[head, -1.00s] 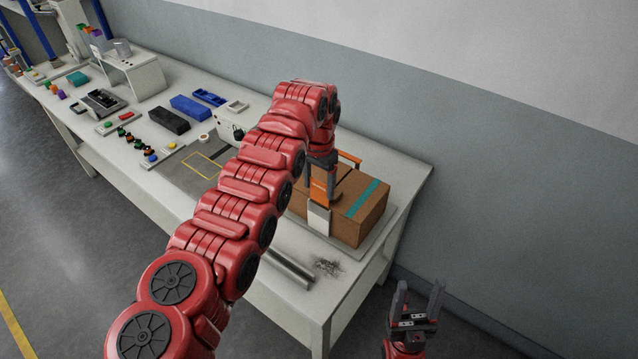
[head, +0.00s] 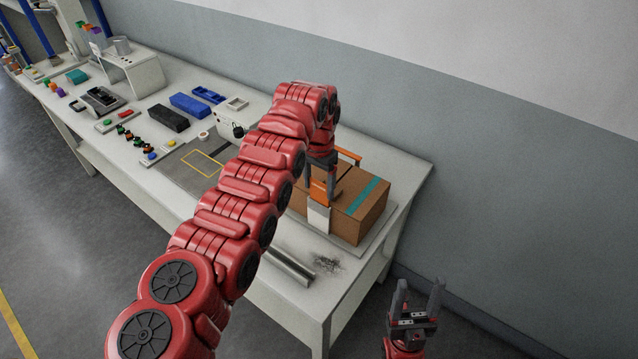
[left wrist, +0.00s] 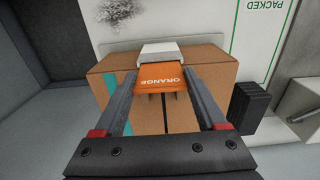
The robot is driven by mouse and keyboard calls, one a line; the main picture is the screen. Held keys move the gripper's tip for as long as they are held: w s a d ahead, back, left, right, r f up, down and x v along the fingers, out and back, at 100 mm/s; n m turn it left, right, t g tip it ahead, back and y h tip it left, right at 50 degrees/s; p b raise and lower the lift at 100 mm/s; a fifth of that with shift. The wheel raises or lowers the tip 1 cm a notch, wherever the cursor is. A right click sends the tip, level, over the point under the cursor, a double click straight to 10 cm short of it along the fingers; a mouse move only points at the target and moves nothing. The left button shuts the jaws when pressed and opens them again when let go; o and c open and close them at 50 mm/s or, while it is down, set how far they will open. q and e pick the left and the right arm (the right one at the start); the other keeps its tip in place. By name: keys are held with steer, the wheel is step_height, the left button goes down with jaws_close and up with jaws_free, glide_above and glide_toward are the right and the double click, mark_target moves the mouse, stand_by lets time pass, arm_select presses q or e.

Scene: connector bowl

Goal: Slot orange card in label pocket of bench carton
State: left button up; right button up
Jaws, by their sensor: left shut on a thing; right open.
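The orange card (left wrist: 160,78), marked ORANGE, is between the fingers of my left gripper (left wrist: 160,92), which is shut on it. In the head view the card (head: 318,190) is partly hidden by my left gripper (head: 322,188). The card's far end meets the white label pocket (left wrist: 160,50) on the carton's side; how deep it sits inside I cannot tell. The pocket also shows in the head view (head: 318,217). The brown carton (head: 345,222) with a teal stripe stands at the bench's near right end. My right gripper (head: 418,300) is open and empty, beyond the bench edge.
The white bench (head: 305,315) runs to the upper left. A metal bar (head: 290,266) and a dark scuffed patch (head: 327,263) lie before the carton. Blue bins (head: 190,105), a black block (head: 168,119) and several small parts stand further left. The wall is behind.

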arm_select(q)
steer(key=shift+f+b, duration=0.8)
steer(key=shift+f, duration=0.85)
steer(key=o, duration=1.2)
steer(key=shift+o, duration=0.2)
steer(key=shift+r, duration=0.3)
step_height(320, 180, up, 8)
steer(key=shift+d+f+b, duration=0.1)
steer(key=shift+f+b, duration=0.05)
steer(key=shift+b, duration=0.9)
step_height(320, 180, up, 8)
steer(key=p, duration=0.8)
glide_above(319, 202)
steer(key=shift+r, duration=0.55)
